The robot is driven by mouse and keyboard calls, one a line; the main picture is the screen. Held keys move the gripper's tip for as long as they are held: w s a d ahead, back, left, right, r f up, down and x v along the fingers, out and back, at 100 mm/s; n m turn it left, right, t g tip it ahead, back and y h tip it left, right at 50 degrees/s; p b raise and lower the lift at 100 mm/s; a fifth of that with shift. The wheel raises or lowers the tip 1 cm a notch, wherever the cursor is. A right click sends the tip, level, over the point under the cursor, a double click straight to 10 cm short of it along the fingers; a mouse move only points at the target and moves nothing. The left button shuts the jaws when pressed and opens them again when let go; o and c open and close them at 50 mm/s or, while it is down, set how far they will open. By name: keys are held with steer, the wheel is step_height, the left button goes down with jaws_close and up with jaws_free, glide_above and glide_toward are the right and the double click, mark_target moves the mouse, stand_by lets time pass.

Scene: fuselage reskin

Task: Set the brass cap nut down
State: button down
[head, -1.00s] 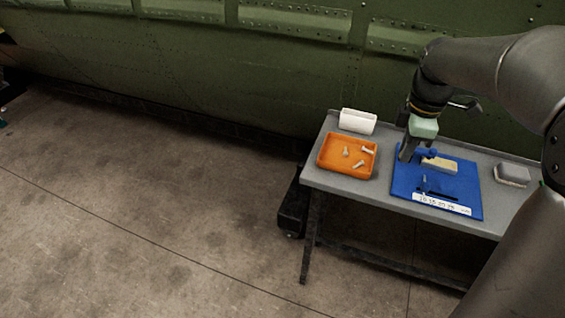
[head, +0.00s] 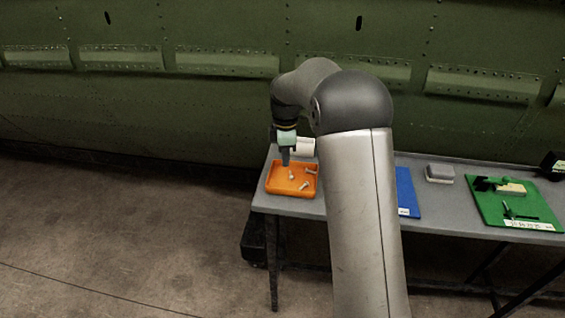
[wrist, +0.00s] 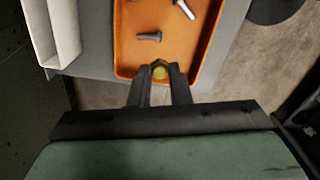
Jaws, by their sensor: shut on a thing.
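The brass cap nut (wrist: 160,72) shows in the wrist view between the tips of my gripper (wrist: 160,80). My gripper is shut on it. In the head view my gripper (head: 286,162) points down at the orange tray (head: 292,194), over its back left part. The nut is too small to make out there. In the wrist view the tray (wrist: 122,45) lies under and ahead of the fingertips, and the nut appears near the tray's rim. I cannot tell whether the nut touches the tray.
A blue mat (head: 406,190), a grey block (head: 439,172) and a green mat (head: 480,205) are further right on the grey table (head: 436,205).

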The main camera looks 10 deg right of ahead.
mark_target(283, 173)
steer(key=w+f, duration=0.1)
steer(key=f, duration=0.1)
steer(key=w+f, duration=0.1)
steer(key=w, duration=0.1)
steer(key=shift+f+p, duration=0.3)
steer(key=shift+f, duration=1.5)
steer(key=shift+f, duration=0.1)
steer(key=c, duration=1.8)
jaws_free()
steer(key=shift+f, duration=0.1)
steer(key=shift+o, duration=0.9)
